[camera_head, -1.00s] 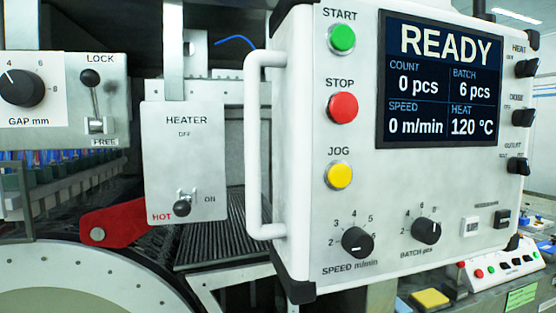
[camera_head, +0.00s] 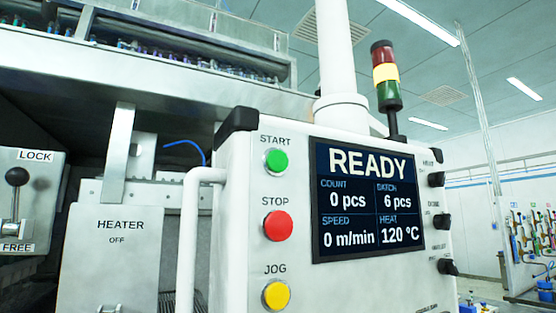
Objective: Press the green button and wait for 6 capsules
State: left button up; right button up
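The green START button (camera_head: 276,161) is at the top of the button column on the white control box. The red STOP button (camera_head: 278,226) and the yellow JOG button (camera_head: 276,294) are below it. The screen (camera_head: 368,205) to their right reads READY, count 0 pcs, batch 6 pcs, speed 0 m/min, heat 120 °C. No capsules can be made out with certainty. Neither of my grippers shows in the head view.
A white tubular handle (camera_head: 190,240) runs along the box's left side. The heater panel (camera_head: 115,250) and the LOCK/FREE lever (camera_head: 16,190) are further left. A red, yellow and green signal tower (camera_head: 385,77) stands behind the box. Black switches line the box's right edge.

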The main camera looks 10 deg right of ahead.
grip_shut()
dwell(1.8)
